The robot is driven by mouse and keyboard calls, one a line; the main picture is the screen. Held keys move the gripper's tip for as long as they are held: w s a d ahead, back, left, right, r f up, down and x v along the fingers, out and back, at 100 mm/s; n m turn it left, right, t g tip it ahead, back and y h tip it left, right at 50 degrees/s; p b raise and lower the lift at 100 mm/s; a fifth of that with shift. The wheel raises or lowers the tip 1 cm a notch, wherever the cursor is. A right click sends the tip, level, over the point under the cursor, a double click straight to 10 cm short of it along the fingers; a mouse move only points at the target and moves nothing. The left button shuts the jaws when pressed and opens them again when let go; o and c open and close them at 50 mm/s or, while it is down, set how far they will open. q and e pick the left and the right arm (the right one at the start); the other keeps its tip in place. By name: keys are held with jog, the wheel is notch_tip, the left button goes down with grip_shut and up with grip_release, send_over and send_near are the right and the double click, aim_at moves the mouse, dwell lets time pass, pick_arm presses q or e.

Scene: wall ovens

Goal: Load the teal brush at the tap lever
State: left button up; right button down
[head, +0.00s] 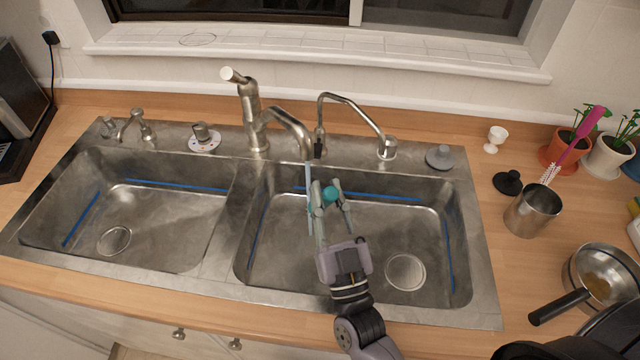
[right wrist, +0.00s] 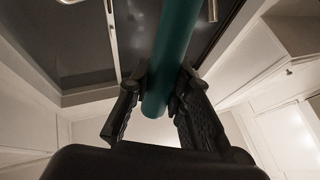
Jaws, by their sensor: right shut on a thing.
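My right gripper (head: 331,200) is over the right basin, below the spout of the main tap. It is shut on the teal brush (head: 330,194), whose rounded teal part shows between the fingers. In the right wrist view the teal handle (right wrist: 177,50) runs between the two fingertips (right wrist: 163,88). The brush's bristles cannot be made out. The main tap (head: 252,115) stands behind the divider, with its lever (head: 234,76) at the top pointing up and left. A thin pale-blue streak (head: 309,185), seemingly water, runs down from the spout beside the gripper. My left gripper is not in view.
A thin curved tap (head: 352,101) stands right of the main tap, a small tap (head: 132,121) at far left. The left basin (head: 165,225) is empty. A metal cup (head: 533,212) with a magenta brush (head: 577,143), plant pots and pans crowd the right counter.

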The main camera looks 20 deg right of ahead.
jog(key=shift+s+a+p, duration=0.15)
jog(key=shift+s+a, duration=0.05)
jog(key=shift+s, duration=0.9)
jog(key=shift+s+a+p, duration=0.15)
jog(key=shift+s+a, duration=0.05)
jog(key=shift+s, duration=0.85)
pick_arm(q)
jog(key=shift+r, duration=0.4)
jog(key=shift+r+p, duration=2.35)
pick_arm(e)
jog(key=s+r, duration=0.4)
jog(key=s, duration=0.1)
jog(key=shift+a, duration=0.45)
jog(key=shift+w, duration=0.1)
